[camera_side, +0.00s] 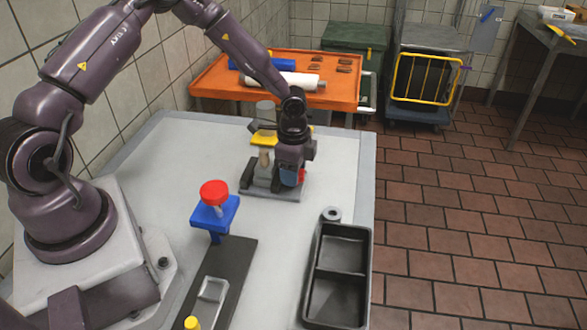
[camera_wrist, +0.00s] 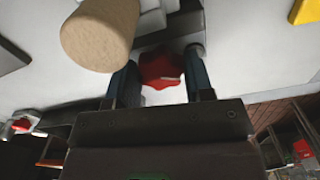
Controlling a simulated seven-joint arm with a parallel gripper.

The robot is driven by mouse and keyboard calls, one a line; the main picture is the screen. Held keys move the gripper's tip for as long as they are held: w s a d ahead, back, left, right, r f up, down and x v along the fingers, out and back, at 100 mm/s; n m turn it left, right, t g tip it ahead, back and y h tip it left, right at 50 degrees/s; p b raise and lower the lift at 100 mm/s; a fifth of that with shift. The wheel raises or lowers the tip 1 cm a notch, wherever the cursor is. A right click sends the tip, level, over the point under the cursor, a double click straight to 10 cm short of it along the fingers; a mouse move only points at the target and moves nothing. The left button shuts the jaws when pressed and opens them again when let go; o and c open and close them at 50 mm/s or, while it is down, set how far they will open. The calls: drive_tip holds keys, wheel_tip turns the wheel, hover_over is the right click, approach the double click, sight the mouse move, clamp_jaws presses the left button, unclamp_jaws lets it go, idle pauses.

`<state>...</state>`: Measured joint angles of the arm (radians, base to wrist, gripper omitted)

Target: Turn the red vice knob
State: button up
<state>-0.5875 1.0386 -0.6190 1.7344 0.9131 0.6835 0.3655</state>
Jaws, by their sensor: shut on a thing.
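The red vice knob (camera_wrist: 160,68) shows between the two fingers of my gripper (camera_wrist: 161,75) in the wrist view. The fingers are shut on it, one on each side, and hide part of its edges. In the side view my gripper (camera_side: 297,178) is low at the right side of the grey vice (camera_side: 262,186). A small patch of the red knob (camera_side: 301,176) shows there beside the fingers. The rest of the knob is hidden. How far the knob is turned cannot be told.
A tan cylinder (camera_side: 264,160) stands at the vice, close to my gripper; it looms large in the wrist view (camera_wrist: 98,36). A blue stand with a red cap (camera_side: 214,192) is nearer the front. A black two-part tray (camera_side: 367,270) lies front right. The table's back left is clear.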

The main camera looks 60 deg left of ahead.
drive_tip(key=o, duration=0.6)
drive_tip(key=shift+o, duration=0.2)
wheel_tip(320, 180, up, 13)
idle(0.4)
